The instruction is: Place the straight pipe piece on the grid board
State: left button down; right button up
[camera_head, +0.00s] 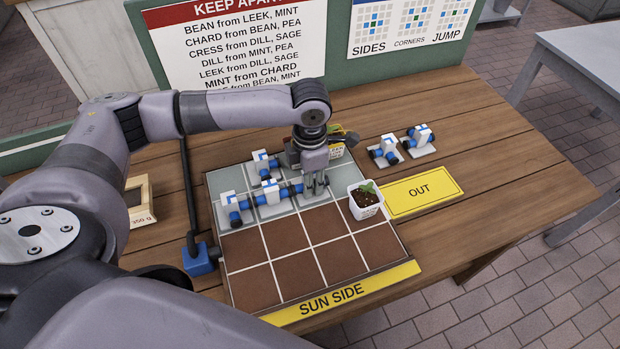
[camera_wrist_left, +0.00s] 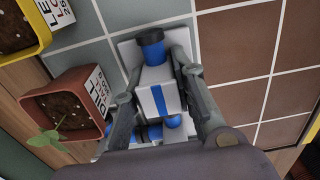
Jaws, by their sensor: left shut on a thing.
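The grid board (camera_head: 274,277) lies on the wooden table, with pale tiles at the back and brown tiles in front. My left gripper (camera_head: 316,186) points down over the pale tiles and is shut on the straight pipe piece, which is white and blue with a black end. In the left wrist view the fingers (camera_wrist_left: 157,82) grip both sides of the straight pipe piece (camera_wrist_left: 155,101). Its white base is at or very near the tiles; I cannot tell if it touches. Other pipe pieces (camera_head: 235,207) stand beside it on the pale tiles. The right gripper is not in view.
A white pot with a seedling (camera_head: 365,203) stands at the board's right side. A yellow pot (camera_wrist_left: 22,27) is behind my gripper. Two pipe pieces (camera_head: 386,151) stand off the board, behind the yellow OUT mat (camera_head: 428,190). The brown tiles are mostly clear.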

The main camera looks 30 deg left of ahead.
pick_arm(q)
jog(key=c, duration=1.3)
grip_release()
jog(key=shift+c, duration=0.2)
notch_tip(320, 180, up, 12)
jog(key=shift+r, duration=0.1)
